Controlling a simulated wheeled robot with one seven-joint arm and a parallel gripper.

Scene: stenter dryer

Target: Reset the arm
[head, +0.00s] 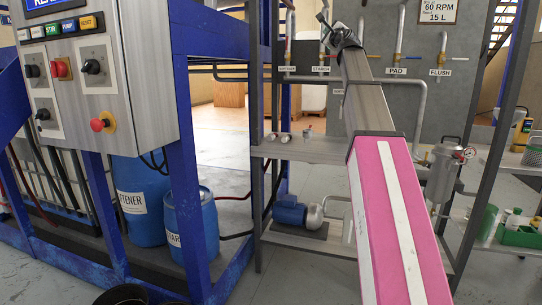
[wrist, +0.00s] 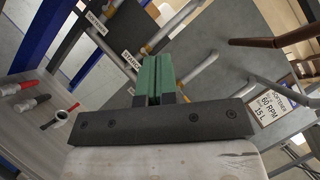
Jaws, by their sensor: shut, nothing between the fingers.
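My gripper (wrist: 154,75) shows in the wrist view with its two green fingers pressed together and nothing between them. It points toward the grey panel with labelled pipes and valves, and does not visibly hold any of them. In the head view my pink and grey arm reaches up and away from the lower right to the pipe panel (head: 455,95). The far end of the arm is small there, so the finger state cannot be made out in that view.
A control box (head: 120,75) with knobs and a red button is on the blue frame at left. Blue drums (head: 190,225) stand below it. A grey shelf (head: 300,150) and a blue pump (head: 290,213) are left of my arm. A metal canister (head: 441,175) stands right.

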